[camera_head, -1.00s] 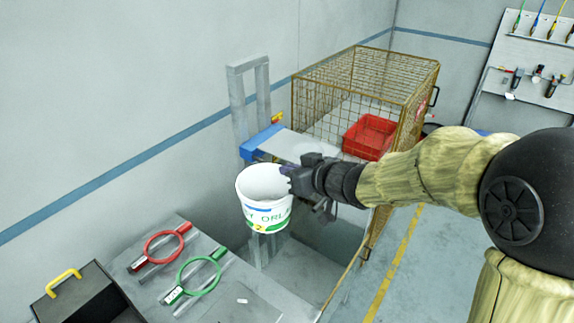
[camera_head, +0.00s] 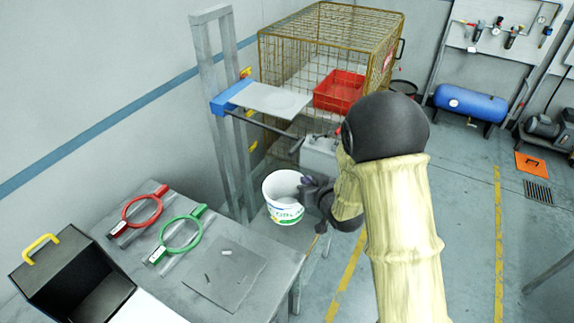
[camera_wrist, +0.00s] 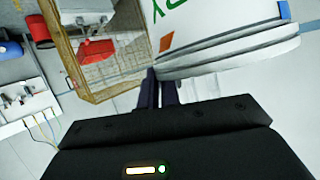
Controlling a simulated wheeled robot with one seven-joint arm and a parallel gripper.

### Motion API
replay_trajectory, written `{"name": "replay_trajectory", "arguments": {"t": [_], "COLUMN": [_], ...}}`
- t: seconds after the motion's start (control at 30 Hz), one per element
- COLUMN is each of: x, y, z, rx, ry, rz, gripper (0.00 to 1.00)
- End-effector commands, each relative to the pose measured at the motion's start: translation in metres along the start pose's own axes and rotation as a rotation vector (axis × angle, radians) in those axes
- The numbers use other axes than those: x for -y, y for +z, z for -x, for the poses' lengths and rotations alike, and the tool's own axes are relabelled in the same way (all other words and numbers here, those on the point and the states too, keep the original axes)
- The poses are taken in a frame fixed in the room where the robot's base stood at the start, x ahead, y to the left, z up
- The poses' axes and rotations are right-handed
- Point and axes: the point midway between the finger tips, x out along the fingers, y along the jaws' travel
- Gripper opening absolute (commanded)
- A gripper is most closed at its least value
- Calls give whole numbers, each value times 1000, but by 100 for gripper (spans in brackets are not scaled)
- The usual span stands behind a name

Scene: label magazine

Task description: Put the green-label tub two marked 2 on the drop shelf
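A white tub (camera_head: 283,211) with a green label hangs in my gripper (camera_head: 306,191), beyond the near table. Its open top faces up. The label is too small to read now. In the wrist view the tub (camera_wrist: 225,25) shows green lettering and an orange patch, and my gripper's dark fingers (camera_wrist: 160,88) are together at its rim. A white shelf plate (camera_head: 268,99) with a blue bracket (camera_head: 228,97) is mounted on a grey post frame, behind and above the tub. The visible part of the plate is bare.
A wire cage (camera_head: 300,45) with a red bin (camera_head: 339,91) stands behind the shelf. A dark bar (camera_head: 268,126) juts out below the plate. The near table (camera_head: 225,245) holds red (camera_head: 142,211) and green (camera_head: 181,234) rings and an open black box (camera_head: 75,270).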

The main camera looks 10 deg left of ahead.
Motion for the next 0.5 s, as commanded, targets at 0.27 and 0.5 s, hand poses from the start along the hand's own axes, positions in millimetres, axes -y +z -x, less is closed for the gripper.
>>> {"name": "replay_trajectory", "arguments": {"t": [0.27, 0.5], "x": [-85, -152], "y": [104, 186], "z": [0, 26], "rx": [-12, -29], "ry": [232, 419], "rz": [-99, -180], "gripper": [0, 0]}}
